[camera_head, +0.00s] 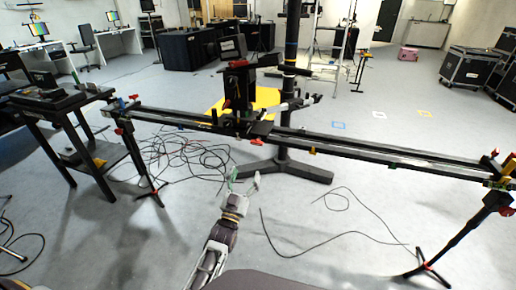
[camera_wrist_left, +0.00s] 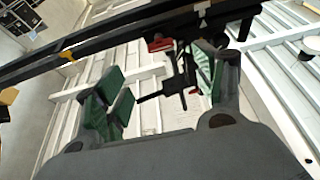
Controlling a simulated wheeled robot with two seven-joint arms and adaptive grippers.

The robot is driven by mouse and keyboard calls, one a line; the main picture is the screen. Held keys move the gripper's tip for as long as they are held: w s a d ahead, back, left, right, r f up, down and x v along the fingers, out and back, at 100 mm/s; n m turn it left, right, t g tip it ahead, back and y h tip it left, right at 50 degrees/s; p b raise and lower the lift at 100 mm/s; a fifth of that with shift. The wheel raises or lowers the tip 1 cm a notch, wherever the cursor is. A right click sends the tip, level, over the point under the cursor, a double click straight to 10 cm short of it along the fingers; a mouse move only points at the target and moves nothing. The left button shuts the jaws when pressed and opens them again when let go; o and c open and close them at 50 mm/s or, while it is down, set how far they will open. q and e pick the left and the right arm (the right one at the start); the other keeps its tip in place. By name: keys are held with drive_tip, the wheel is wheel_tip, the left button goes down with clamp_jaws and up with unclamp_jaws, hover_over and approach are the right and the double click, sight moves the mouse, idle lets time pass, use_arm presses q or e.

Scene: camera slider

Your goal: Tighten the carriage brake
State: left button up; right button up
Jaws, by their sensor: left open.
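The camera slider (camera_head: 345,147) is a long dark rail on stands, running across the head view. Its carriage (camera_head: 238,122) sits left of the rail's middle and carries a camera (camera_head: 232,47). A small red handle (camera_head: 257,142) shows at the carriage's front lower edge; I cannot tell for sure that it is the brake. My left gripper (camera_head: 245,181) is open and empty, below and in front of the carriage. In the left wrist view, the open green-padded fingers (camera_wrist_left: 158,88) have a black part with red bits (camera_wrist_left: 178,85) showing between them, apparently beyond the fingertips. A red piece (camera_wrist_left: 160,44) shows above it.
A dark side table (camera_head: 62,102) stands at the rail's left end. A tripod leg (camera_head: 448,245) supports the right end. A black column with a flat base (camera_head: 305,172) stands behind the rail. Loose cables (camera_head: 185,152) lie on the floor. The floor in front is mostly open.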

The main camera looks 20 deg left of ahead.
idle(0.4)
use_arm(q)
drive_tip(key=b, duration=0.3)
approach(258, 141)
drive_tip(key=shift+f+x, duration=0.25)
drive_tip(key=shift+x, duration=3.75)
use_arm(e)
wheel_tip(258, 141, down, 7)
drive_tip(key=w+a+t+y, duration=0.1)
drive_tip(key=a, duration=0.1)
use_arm(q)
drive_tip(key=shift+a, duration=0.15)
drive_tip(key=shift+c, duration=0.3)
drive_tip(key=c, duration=1)
